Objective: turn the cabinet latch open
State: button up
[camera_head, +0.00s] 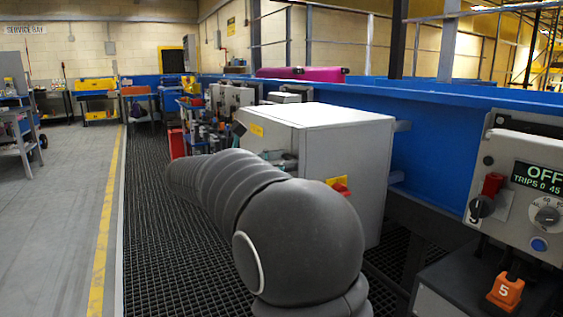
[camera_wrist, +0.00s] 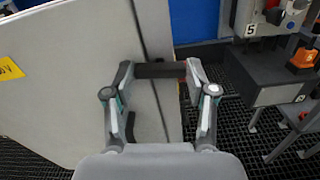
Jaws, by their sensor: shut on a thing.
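The cabinet (camera_head: 345,150) is a pale grey box beside the blue conveyor frame, with a yellow label on its face and a red knob on its side. In the wrist view, its grey front (camera_wrist: 75,75) fills the left. The latch (camera_wrist: 160,71) appears as a dark bar lying crosswise between my fingertips, near a dark seam. My gripper (camera_wrist: 160,76) is shut on this bar, one finger at each end. In the head view my own arm hides the latch and most of the gripper. I cannot tell how far the latch is turned.
A blue conveyor side (camera_head: 435,150) runs behind the cabinet. Dark grating covers the floor here; the grey aisle (camera_head: 60,220) at left is clear.

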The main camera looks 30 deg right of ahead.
jog(key=shift+f+m+b, duration=0.1)
jog(key=shift+m+b, duration=4.3)
jog(key=shift+m, duration=3.8)
jog(key=o, duration=1.2)
jog(key=shift+c, duration=0.2)
jog(key=a, duration=1.2)
jog(key=shift+s, duration=0.25)
jog(key=shift+w, duration=0.1)
